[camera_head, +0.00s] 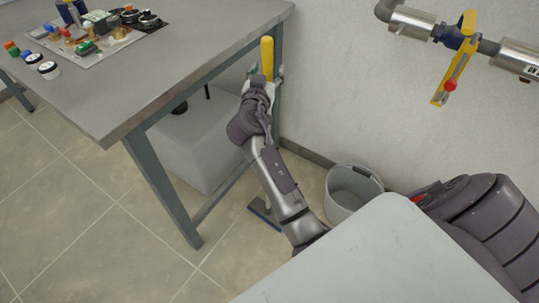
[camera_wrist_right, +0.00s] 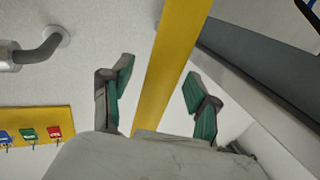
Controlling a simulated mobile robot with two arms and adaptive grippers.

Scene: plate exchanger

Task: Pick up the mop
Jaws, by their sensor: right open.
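The mop's yellow handle (camera_head: 267,54) stands upright beside the table's right end. Its flat blue-grey head (camera_head: 263,212) shows on the floor, partly behind my right arm. My right gripper (camera_head: 267,73) is at the upper part of the handle, with a finger on each side. In the right wrist view the handle (camera_wrist_right: 170,65) runs between the two green-padded fingers of the open gripper (camera_wrist_right: 159,77). Gaps show between the handle and both fingers. The middle of the mop is hidden by my right arm. My left gripper is not in view.
A grey table (camera_head: 190,62) is close at the left, with jars and small parts on it. A grey box (camera_head: 193,145) is under it. A grey bucket (camera_head: 350,190) stands on the floor by the wall. A pipe with a yellow valve handle (camera_head: 456,65) is at the upper right.

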